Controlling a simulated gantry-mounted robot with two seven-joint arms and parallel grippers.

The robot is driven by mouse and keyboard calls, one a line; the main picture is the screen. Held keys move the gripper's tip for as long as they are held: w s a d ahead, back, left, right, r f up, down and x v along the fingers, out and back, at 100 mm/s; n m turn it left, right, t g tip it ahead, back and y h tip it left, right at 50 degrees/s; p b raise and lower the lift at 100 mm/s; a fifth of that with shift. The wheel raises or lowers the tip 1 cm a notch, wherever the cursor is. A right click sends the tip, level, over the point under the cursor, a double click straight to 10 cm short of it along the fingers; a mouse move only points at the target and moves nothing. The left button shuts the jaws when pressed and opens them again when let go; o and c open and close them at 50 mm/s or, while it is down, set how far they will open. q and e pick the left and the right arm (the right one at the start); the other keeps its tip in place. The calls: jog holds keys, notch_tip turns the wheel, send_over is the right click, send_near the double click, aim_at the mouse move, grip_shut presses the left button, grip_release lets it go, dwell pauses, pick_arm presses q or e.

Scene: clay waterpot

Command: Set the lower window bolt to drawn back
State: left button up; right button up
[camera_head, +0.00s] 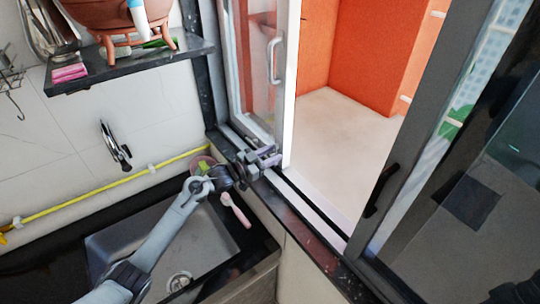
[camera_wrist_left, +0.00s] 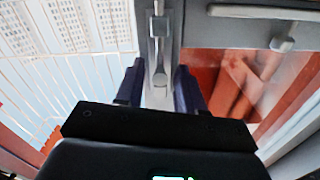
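The lower window bolt (camera_wrist_left: 159,48) is a narrow grey metal fitting running along the window frame, upright in the left wrist view. Whether it is shot or drawn back I cannot tell. My left gripper (camera_wrist_left: 158,84) is open, with one dark finger on each side of the bolt's line. Gaps show between the fingers and the metal, so nothing is visibly gripped. In the head view my left gripper (camera_head: 268,157) is at the bottom corner of the glazed window sash (camera_head: 252,70), and it hides the bolt there.
A sink (camera_head: 170,245) lies below my left arm, with a pink-handled brush (camera_head: 236,208) at its edge. A shelf (camera_head: 130,68) holds a clay pot (camera_head: 112,14). A tap (camera_head: 115,147) is on the wall. A window handle (camera_head: 275,62) is above my gripper.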

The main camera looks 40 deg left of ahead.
pick_arm(q)
jog(key=shift+s+a, duration=0.15)
jog(key=shift+s, duration=0.35)
jog(key=v, duration=0.9)
jog(key=shift+s, duration=0.4)
jog(key=shift+a, duration=0.1)
